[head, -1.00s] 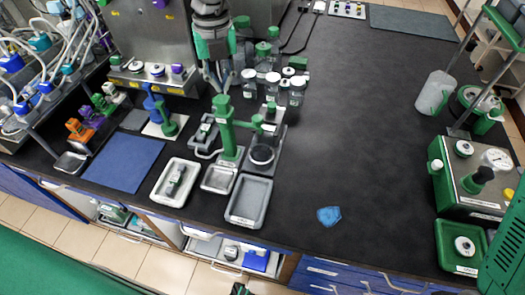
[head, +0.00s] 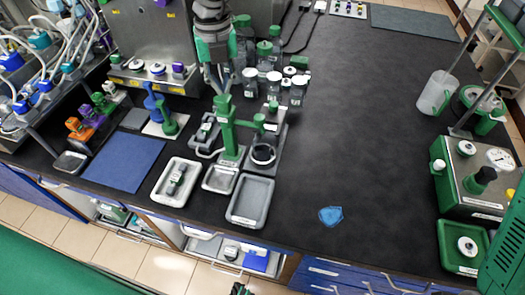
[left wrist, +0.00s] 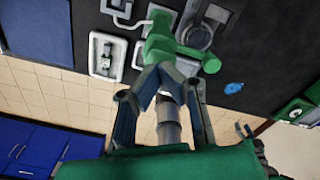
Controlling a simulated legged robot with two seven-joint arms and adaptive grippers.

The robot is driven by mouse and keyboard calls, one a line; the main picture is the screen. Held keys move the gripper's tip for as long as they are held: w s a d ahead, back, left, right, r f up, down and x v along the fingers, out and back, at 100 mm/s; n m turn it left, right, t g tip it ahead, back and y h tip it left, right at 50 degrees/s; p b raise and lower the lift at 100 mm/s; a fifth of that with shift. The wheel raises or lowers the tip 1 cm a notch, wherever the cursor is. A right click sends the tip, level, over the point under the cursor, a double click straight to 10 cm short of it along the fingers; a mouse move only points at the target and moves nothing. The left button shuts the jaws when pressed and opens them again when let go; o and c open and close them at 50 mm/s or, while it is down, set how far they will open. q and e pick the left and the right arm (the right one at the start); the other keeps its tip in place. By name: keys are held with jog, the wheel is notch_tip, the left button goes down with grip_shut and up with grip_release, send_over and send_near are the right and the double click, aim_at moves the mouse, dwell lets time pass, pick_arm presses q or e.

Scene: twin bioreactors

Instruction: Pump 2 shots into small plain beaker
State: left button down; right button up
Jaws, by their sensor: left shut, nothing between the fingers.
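The green pump (head: 226,128) stands upright on the bench, its spout reaching right; it also shows in the left wrist view (left wrist: 160,45). A small round clear vessel (head: 263,154), apparently the small plain beaker, is below the spout; its rim shows in the left wrist view (left wrist: 197,36). Its contents are unclear. My left gripper (head: 216,84) is shut and empty, directly above the pump's top. Its fingers (left wrist: 162,80) overlap the pump in the left wrist view, so contact is unclear. What seems my right gripper (left wrist: 246,131) shows small and dark; its opening is unclear.
Grey trays (head: 248,218) lie in front of the pump. Several lidded bottles (head: 273,82) crowd behind it. A blue mat (head: 125,163) lies left. A small blue patch (head: 330,215) is on the otherwise clear bench right of the pump. A green-and-grey machine (head: 480,180) stands far right.

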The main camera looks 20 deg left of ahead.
aim_at(223, 97)
pick_arm(q)
jog(key=shift+a+f, duration=0.25)
jog(key=shift+f, duration=0.4)
jog(key=shift+d+f+b, duration=0.4)
jog(key=shift+f+b, duration=0.05)
jog(key=shift+f, duration=0.15)
jog(key=shift+a+f, duration=0.1)
jog(key=shift+f, duration=0.55)
jog(key=shift+a+r, duration=0.1)
jog(key=shift+r, duration=0.1)
notch_tip(223, 97, up, 4)
jog(key=p, duration=0.4)
jog(key=shift+r, duration=0.25)
jog(key=shift+f, duration=0.2)
